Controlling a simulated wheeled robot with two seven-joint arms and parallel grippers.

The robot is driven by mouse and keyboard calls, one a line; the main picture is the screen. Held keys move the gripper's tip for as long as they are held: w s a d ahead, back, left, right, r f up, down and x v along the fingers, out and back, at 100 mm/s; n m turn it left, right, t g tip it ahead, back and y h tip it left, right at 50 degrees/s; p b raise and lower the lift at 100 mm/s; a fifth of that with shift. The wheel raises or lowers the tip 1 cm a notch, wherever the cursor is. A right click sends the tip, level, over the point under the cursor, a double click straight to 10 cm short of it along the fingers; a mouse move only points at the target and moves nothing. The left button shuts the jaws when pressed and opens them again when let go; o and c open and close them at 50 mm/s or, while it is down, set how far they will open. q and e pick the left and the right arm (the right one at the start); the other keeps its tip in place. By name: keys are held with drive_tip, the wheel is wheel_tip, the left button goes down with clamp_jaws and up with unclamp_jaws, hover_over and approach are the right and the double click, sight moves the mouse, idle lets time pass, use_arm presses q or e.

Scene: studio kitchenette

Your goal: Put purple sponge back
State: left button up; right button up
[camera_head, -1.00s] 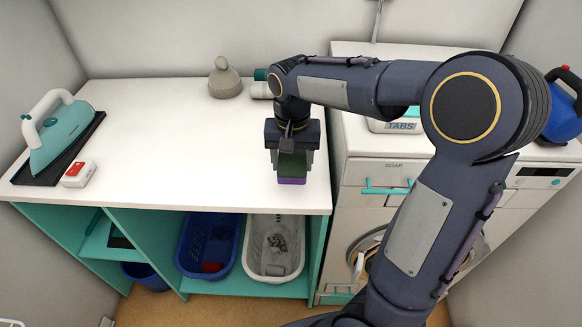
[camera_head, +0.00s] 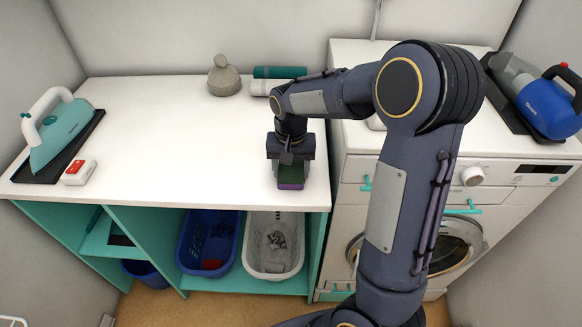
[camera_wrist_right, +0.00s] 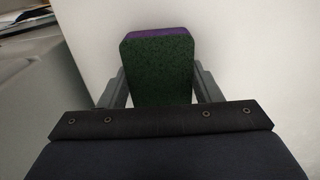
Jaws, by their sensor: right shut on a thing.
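The purple sponge (camera_head: 291,184) has a dark green scouring face and is at the right front part of the white counter (camera_head: 180,150) in the head view. My right gripper (camera_head: 290,166) is shut on it from above, with its fingers at the sponge's two sides. In the right wrist view the sponge (camera_wrist_right: 158,70) shows its green face and a purple edge between the fingers of my right gripper (camera_wrist_right: 155,90). I cannot tell whether the sponge touches the counter. My left gripper is not in view.
A teal iron (camera_head: 60,132) and a red-and-white box (camera_head: 79,172) are at the counter's left. Baskets (camera_head: 209,240) sit below. The counter's middle is clear. A washing machine (camera_head: 450,240) stands right.

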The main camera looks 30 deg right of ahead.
sight(291, 169)
drive_tip(key=o, duration=0.9)
wheel_tip(291, 169, up, 12)
drive_tip(key=s+a+f+n+t+y, duration=0.1)
drive_tip(key=s+a+t, duration=0.1)
drive_tip(key=s, duration=0.5)
drive_tip(key=s+a+f+n+t+y, duration=0.1)
drive_tip(key=s+a+n, duration=0.1)
drive_tip(key=s, duration=0.5)
drive_tip(key=s+a+f+n+t+y, duration=0.1)
drive_tip(key=s+a+t, duration=0.1)
drive_tip(key=s, duration=0.6)
drive_tip(key=shift+a+n+t+y, duration=0.3)
drive_tip(key=shift+a+n+y, duration=0.1)
drive_tip(key=shift+a, duration=0.2)
